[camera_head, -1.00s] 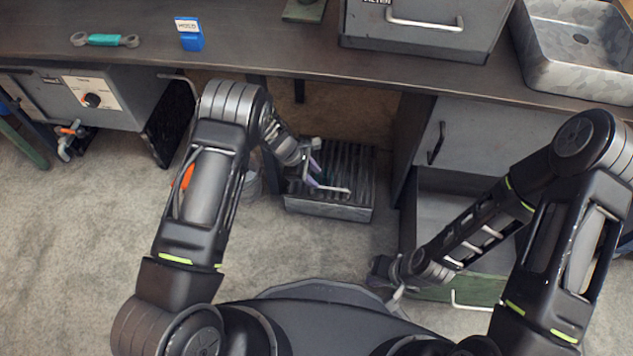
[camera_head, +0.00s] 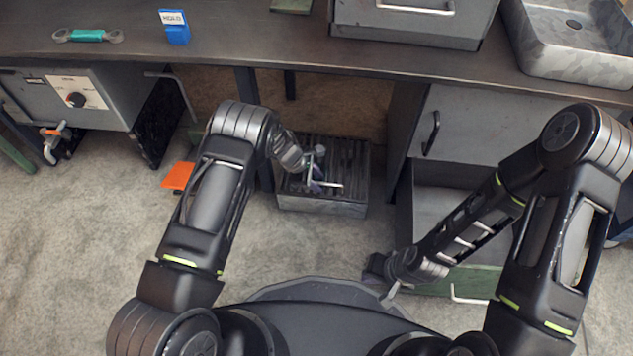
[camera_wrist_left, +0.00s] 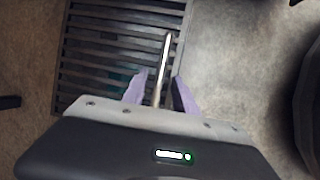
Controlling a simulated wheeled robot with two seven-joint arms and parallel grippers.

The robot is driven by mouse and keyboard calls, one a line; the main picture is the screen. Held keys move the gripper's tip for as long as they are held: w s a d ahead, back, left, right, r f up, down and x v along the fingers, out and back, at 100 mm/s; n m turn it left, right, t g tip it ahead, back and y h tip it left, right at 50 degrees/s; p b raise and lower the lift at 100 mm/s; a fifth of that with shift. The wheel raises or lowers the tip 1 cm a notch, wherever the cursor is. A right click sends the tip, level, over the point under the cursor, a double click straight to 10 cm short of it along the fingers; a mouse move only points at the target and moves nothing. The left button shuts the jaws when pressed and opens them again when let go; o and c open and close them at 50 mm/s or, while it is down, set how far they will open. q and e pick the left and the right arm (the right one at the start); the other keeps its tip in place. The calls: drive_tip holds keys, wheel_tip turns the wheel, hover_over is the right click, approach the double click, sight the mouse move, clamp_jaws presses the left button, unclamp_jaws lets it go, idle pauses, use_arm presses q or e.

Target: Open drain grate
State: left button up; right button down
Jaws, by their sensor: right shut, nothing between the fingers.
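The drain grate (camera_head: 350,160) is a dark slatted grid on a grey box on the floor under the workbench. It also shows in the left wrist view (camera_wrist_left: 95,50), with a pale metal bar handle (camera_wrist_left: 163,65) at its right side. My left gripper (camera_head: 316,183) is down at the grate. In the left wrist view its purple fingers (camera_wrist_left: 160,90) are apart, one on each side of the handle, with small gaps visible. How deep the bar sits between them is unclear. My right gripper (camera_head: 393,291) is shut and empty, low near my base, partly hidden.
The workbench (camera_head: 270,60) overhangs the grate. A table leg (camera_head: 250,90) stands behind my left arm, and a grey cabinet (camera_head: 480,130) stands to the right. An orange object (camera_head: 179,177) lies on the floor left of my left arm. Open floor is at the left.

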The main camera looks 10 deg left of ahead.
use_arm(q)
drive_tip(key=shift+c, duration=0.4)
clamp_jaws()
idle(1.1)
